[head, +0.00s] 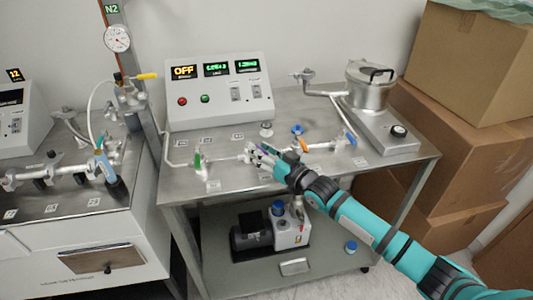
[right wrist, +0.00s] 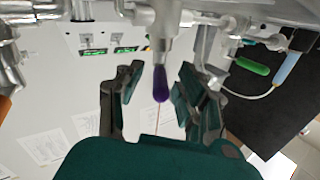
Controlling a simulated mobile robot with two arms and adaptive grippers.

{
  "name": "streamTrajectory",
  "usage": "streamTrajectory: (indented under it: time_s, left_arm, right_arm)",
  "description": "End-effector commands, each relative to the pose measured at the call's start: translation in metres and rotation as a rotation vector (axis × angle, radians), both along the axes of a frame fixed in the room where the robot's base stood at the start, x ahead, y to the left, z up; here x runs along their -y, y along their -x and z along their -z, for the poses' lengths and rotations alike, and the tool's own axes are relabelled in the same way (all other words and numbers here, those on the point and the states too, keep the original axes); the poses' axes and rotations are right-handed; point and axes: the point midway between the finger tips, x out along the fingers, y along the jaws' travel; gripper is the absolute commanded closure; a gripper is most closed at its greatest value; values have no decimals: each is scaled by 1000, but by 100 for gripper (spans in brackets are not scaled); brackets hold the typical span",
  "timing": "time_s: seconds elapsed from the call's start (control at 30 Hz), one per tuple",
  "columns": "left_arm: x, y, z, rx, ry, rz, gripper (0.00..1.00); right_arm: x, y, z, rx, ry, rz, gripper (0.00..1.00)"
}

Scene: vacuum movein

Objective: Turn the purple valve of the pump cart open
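The purple valve handle (right wrist: 160,84) hangs from a grey-white fitting in the right wrist view and points toward my palm. My right gripper (right wrist: 158,76) is open, with one finger on each side of the handle. Gaps show between the handle and both fingers. In the head view my right gripper (head: 268,158) reaches over the pipe line on the pump cart (head: 228,184). There the fingers mostly hide the purple handle. My left gripper is not in view.
A green valve handle (head: 197,160) stands to the left on the same pipe line, a blue one (head: 350,138) to the right. The control box (head: 220,90) is behind. A metal pot (head: 370,88) stands at the back right, with cardboard boxes (head: 455,130) beside the cart.

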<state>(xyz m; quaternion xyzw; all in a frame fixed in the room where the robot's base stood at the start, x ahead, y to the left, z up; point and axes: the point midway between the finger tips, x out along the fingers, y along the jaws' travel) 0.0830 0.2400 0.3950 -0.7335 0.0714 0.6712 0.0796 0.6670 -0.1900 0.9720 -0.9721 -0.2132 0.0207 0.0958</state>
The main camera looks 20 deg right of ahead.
Motion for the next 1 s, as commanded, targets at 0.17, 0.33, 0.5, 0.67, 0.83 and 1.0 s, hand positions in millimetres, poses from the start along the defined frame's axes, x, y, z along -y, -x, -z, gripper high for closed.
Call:
streamTrajectory:
  time_s: [0.17, 0.33, 0.5, 0.67, 0.83, 1.0]
  left_arm:
    - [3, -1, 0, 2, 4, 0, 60]
    - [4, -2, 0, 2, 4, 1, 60]
    - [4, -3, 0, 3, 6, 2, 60]
    - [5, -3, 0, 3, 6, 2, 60]
    - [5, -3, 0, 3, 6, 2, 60]
    - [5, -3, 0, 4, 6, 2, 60]
  right_arm:
    - [8, 18, 2, -3, 1, 0, 63]
    - [23, 52, 2, -4, 3, -1, 63]
    - [36, 82, 2, -4, 2, -1, 63]
    - [44, 101, 0, 0, 1, -1, 63]
    - [48, 109, 0, 1, 1, -2, 63]
    - [49, 110, -1, 2, 0, -2, 63]
